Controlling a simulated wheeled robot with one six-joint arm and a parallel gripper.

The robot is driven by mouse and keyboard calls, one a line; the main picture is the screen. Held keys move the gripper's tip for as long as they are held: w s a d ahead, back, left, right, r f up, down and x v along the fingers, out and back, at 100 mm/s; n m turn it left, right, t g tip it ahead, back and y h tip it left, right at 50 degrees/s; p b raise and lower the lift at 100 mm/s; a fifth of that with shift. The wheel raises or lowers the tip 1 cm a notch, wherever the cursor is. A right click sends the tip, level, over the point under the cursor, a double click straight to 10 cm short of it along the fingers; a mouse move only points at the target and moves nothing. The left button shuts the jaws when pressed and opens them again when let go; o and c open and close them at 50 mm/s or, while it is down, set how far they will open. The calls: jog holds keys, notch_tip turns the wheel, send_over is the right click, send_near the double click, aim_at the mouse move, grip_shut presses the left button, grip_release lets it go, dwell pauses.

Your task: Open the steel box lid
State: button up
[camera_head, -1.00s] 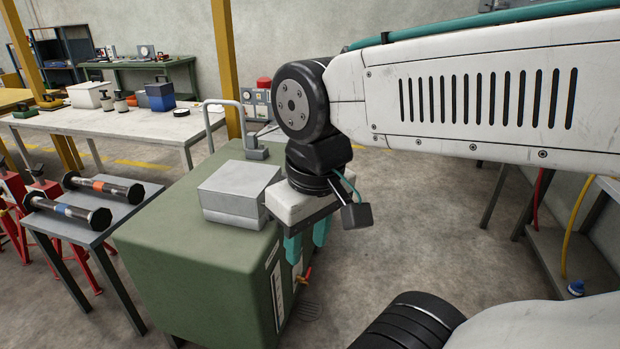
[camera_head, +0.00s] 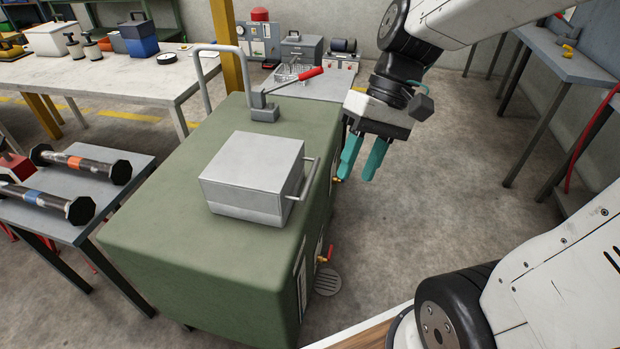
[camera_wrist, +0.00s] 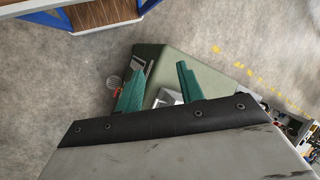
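The steel box (camera_head: 250,172) sits on top of the green cabinet (camera_head: 190,255), with its lid (camera_head: 252,155) shut. A bar handle (camera_head: 304,180) stands out from the box's right side. My gripper (camera_head: 356,176) is open and empty, to the right of the box, clear of the handle and pointing down. In the wrist view, its two teal fingers (camera_wrist: 160,64) are spread apart over the cabinet's edge. Part of the box (camera_wrist: 168,98) shows between them, and my gripper's body hides the rest.
A lever with a red grip (camera_head: 295,80) and a grey bent pipe (camera_head: 207,75) rise behind the box. Red-handled valves (camera_head: 327,254) stick out of the cabinet's right side. Floor right of the cabinet is open.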

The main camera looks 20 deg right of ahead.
jog(key=w+d+f+m+y, duration=0.1)
jog(key=w+d+f+y, duration=0.1)
jog(key=w+f+y, duration=0.8)
jog(key=m+t, duration=0.3)
jog(key=t, duration=0.3)
send_near(310, 178)
jog(key=a+f, duration=0.2)
jog(key=shift+y, duration=0.4)
jog(key=x, duration=0.8)
jog(key=shift+w+d, duration=0.1)
jog(key=shift+w, duration=0.2)
jog(key=shift+r, duration=0.1)
grip_shut()
